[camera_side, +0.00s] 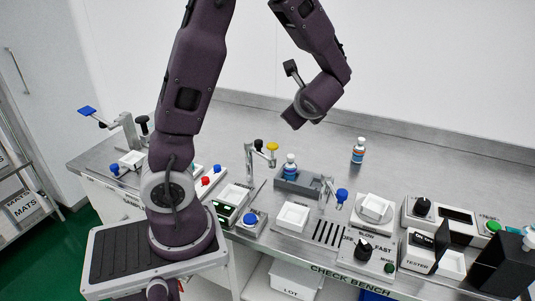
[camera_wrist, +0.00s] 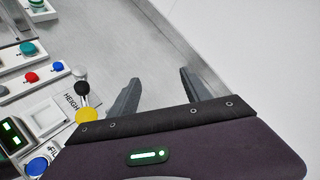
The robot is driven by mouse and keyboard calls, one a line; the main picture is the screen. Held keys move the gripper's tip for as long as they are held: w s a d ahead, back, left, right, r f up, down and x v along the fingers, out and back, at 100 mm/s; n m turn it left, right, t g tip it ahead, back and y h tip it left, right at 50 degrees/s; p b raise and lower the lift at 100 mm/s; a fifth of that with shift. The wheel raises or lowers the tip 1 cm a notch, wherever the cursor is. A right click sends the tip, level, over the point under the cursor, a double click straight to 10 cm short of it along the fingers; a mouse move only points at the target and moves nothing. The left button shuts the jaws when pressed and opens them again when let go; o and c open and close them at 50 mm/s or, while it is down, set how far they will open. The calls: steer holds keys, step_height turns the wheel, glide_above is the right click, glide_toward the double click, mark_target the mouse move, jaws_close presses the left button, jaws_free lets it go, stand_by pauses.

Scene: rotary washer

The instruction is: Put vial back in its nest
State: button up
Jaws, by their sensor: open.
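A small vial (camera_side: 358,151) with a white cap, an orange-and-blue label and a blue lower part stands upright on the bare bench at the back right. A similar vial (camera_side: 290,168) stands upright at the left part of a grey block (camera_side: 313,186) near the middle of the bench. I cannot tell which place is the nest. My gripper (camera_wrist: 157,90) is open and empty in the wrist view, over bare metal bench. In the side view it is raised above the bench, left of the vial on the bare bench, with its fingers not clearly visible.
A post with yellow and black knobs (camera_side: 272,148) stands left of the grey block. A lever with a blue knob (camera_side: 341,195) stands to its right. White trays, a dial box and a tester (camera_side: 422,250) line the front. The bench's back strip is mostly clear.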

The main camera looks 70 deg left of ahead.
steer(key=s+d+r+n+h, duration=0.1)
steer(key=s+d+n+h, duration=0.1)
steer(key=s+d+n, duration=0.2)
steer(key=s+d+r+n+g+h, duration=0.1)
steer(key=s+d+n+h, duration=0.1)
steer(key=s, duration=0.6)
steer(key=d+n, duration=0.1)
steer(key=d, duration=0.1)
steer(key=shift+d+r+n+h, duration=0.25)
steer(key=shift+d+n+h, duration=0.15)
steer(key=shift+o, duration=0.4)
steer(key=s+d+r+n+t+h, duration=0.1)
steer(key=s+d+n+h, duration=0.1)
steer(key=d, duration=0.5)
steer(key=s+d+r+n+t+h, duration=0.1)
steer(key=s+d+n+h, duration=0.2)
steer(key=d, duration=0.4)
steer(key=shift+s+r+t+h, duration=0.3)
steer(key=shift+s+t+h, duration=0.1)
steer(key=shift+s+h, duration=0.35)
